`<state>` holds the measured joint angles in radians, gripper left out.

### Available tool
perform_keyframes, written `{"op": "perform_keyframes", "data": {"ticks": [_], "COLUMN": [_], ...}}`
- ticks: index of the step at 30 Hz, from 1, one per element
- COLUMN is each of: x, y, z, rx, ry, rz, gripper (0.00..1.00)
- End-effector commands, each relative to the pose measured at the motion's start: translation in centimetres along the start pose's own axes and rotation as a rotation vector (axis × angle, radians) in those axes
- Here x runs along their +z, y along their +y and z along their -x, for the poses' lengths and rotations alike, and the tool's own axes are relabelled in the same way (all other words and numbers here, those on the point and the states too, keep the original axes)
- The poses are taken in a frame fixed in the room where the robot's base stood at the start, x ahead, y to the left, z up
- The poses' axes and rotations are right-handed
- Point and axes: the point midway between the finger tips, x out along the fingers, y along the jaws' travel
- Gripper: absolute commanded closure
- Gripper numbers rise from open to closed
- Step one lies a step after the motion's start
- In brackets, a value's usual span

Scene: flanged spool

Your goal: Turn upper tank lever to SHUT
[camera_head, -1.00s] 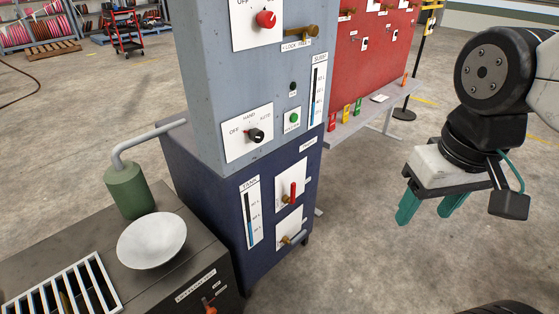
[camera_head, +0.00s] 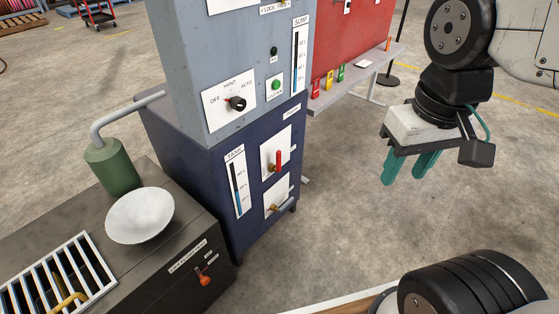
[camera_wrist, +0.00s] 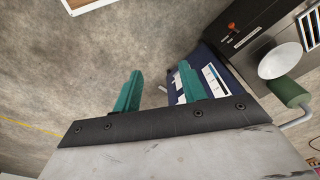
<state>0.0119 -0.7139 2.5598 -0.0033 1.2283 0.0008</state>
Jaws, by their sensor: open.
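The upper tank lever (camera_head: 278,160) is a red handle on a brass valve, on a white plate on the dark blue lower cabinet (camera_head: 217,218). The handle stands upright. Below it a second lever (camera_head: 283,207) with a grey handle sits on its own white plate, its handle pointing up and to the right. The plates' lettering is too small to read. My gripper (camera_head: 408,180) is open and empty, with teal fingers pointing down, to the right of the cabinet and apart from it. In the wrist view the fingers (camera_wrist: 158,92) are spread, and the blue cabinet (camera_wrist: 208,60) shows beyond the right finger.
A tank gauge (camera_head: 236,182) is left of the levers. A grey panel (camera_head: 200,60) with a black selector knob rises above. A dark bench (camera_head: 150,255) with a white bowl (camera_head: 140,215) stands at left. A tagged shelf (camera_head: 360,72) is behind. Floor between gripper and cabinet is clear.

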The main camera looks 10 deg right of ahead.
Motion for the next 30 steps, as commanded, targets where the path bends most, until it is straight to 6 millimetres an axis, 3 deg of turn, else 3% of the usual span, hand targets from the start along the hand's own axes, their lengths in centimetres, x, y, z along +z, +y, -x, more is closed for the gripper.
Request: {"op": "perform_keyframes", "data": {"ticks": [7,14,23,30], "x": [-2.9,-9.2,-18.6,-25.5], "y": [1.1,3.3,6.3,7.5], "z": [-4.3,-10.0,-21.0,-31.9], "rx": [0.018,0.07,0.119,0.108], "ry": [-0.221,-0.257,-0.151,0.017], "rz": [-0.021,-0.001,0.086,0.195], "gripper": [0.58,0.58,0.58,0.58]}}
